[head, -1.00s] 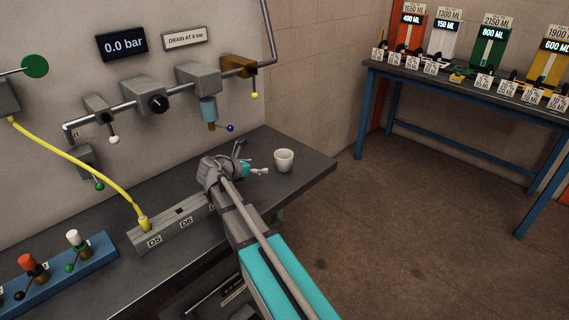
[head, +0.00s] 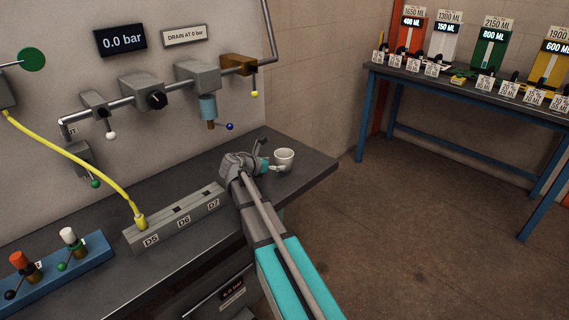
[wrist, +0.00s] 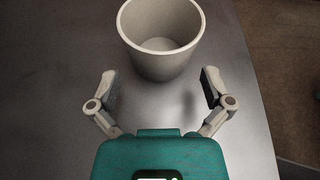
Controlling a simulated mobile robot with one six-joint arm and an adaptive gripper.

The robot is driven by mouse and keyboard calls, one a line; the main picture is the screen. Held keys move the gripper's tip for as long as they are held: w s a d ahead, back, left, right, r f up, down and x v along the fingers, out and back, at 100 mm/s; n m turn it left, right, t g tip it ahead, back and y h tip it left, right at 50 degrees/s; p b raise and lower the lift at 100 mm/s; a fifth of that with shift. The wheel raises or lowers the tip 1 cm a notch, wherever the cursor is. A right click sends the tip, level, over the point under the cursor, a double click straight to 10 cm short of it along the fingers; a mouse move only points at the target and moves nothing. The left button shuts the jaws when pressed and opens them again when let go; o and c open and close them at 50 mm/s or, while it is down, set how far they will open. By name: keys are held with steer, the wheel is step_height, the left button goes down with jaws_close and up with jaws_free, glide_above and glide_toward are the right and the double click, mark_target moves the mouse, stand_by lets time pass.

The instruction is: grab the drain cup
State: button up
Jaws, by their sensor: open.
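The drain cup (head: 284,158) is a small white, upright, empty cup on the dark bench, near its right end. In the wrist view the cup (wrist: 161,60) stands at the top middle, ahead of my gripper. My gripper (wrist: 160,88) is open, with one finger to the left and one to the right of the cup's near side. The fingertips appear just short of the cup or level with its near wall; I cannot tell contact. In the head view my gripper (head: 272,162) is just left of the cup, low over the bench.
A grey block (head: 176,220) labelled D5, D6 and D7 lies left of my arm, with a yellow hose (head: 78,166) in D5. A pipe with valves and a teal-bodied filter (head: 208,108) is on the wall above. The bench (head: 318,166) is clear right of the cup.

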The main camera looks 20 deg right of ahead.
mark_target(284, 162)
steer(key=shift+d, duration=0.1)
steer(key=shift+b+x, duration=0.95)
steer(key=shift+x, duration=1.6)
steer(key=c, duration=0.8)
steer(key=shift+r, duration=0.15)
